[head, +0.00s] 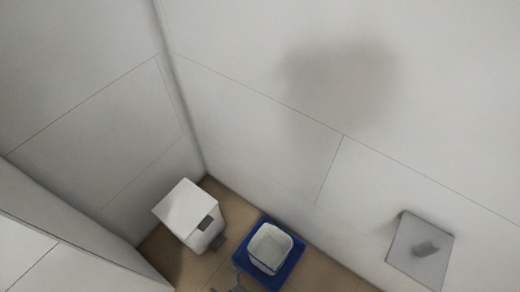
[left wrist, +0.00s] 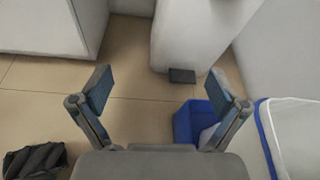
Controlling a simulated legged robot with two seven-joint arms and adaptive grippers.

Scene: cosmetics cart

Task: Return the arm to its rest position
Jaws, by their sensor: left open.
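My left gripper (left wrist: 160,92) shows in the left wrist view with its two dark fingers spread wide apart. Nothing is between the fingers, and bare tan floor shows behind them. In the head view only a small grey part of the left gripper (head: 238,288) shows at the bottom edge, beside a blue container. My right gripper is in neither view.
A white pedal bin (head: 187,207) stands in the corner. A grey holder (head: 420,250) is on the wall.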

